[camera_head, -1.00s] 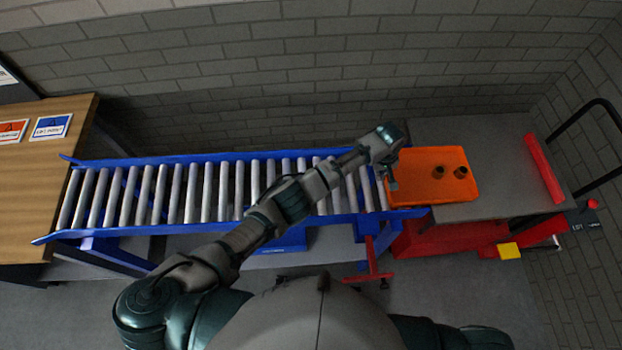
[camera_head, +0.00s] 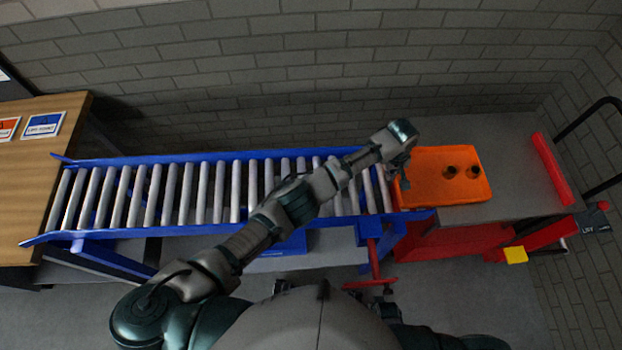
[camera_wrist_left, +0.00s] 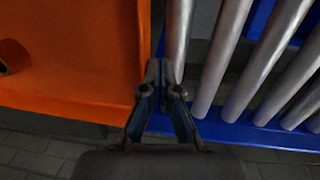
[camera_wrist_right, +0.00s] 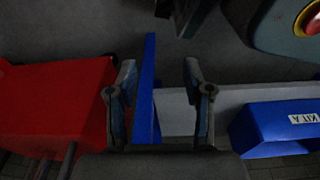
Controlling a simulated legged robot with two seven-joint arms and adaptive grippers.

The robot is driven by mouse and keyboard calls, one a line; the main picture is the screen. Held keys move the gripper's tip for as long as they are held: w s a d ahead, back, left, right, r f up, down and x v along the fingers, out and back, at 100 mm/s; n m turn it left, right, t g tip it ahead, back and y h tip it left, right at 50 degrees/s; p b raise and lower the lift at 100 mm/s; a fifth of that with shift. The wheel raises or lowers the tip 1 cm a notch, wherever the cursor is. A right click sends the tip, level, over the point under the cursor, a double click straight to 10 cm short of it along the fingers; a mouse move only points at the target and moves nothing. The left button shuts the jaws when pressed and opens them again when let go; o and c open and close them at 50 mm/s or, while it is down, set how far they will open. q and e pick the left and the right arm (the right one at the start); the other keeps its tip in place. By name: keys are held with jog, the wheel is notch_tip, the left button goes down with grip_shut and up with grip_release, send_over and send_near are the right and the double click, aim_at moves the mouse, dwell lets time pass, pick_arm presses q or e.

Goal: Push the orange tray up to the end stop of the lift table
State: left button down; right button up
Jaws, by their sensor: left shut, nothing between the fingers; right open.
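The orange tray (camera_head: 428,190) lies on the grey top of the lift table (camera_head: 515,200), beside the roller conveyor's right end. It holds two dark-topped round parts (camera_head: 450,172). The red end stop (camera_head: 553,168) stands at the table's far right, with a gap of bare table before the tray. My left gripper (camera_head: 404,181) is at the tray's left edge. In the left wrist view its shut, empty fingers (camera_wrist_left: 160,68) lie along the tray wall (camera_wrist_left: 143,50); whether they touch is unclear. My right gripper (camera_wrist_right: 159,75) is open; a blue upright plate (camera_wrist_right: 145,95) shows between its fingers.
The blue-framed roller conveyor (camera_head: 210,190) runs left to a wooden table (camera_head: 40,180). A brick wall stands behind. A blue bin labelled KIT A (camera_wrist_right: 275,130) and a red body (camera_wrist_right: 55,105) flank my right gripper. A black handle rail (camera_head: 590,120) rises beyond the end stop.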

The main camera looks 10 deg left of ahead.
aim_at(380, 181)
pick_arm(q)
jog(key=shift+d+f+b, duration=0.15)
jog(key=shift+d+b, duration=0.2)
jog(key=shift+b, duration=0.3)
jog(key=shift+w+d+b, duration=0.1)
jog(key=shift+d+b, duration=0.15)
jog(key=shift+b, duration=0.4)
jog(key=shift+d, duration=0.1)
pick_arm(e)
jog(key=w+r, duration=0.3)
jog(key=r, duration=0.3)
jog(key=shift+w+a+r, duration=0.25)
jog(key=shift+w+r, duration=0.1)
jog(key=shift+r, duration=0.05)
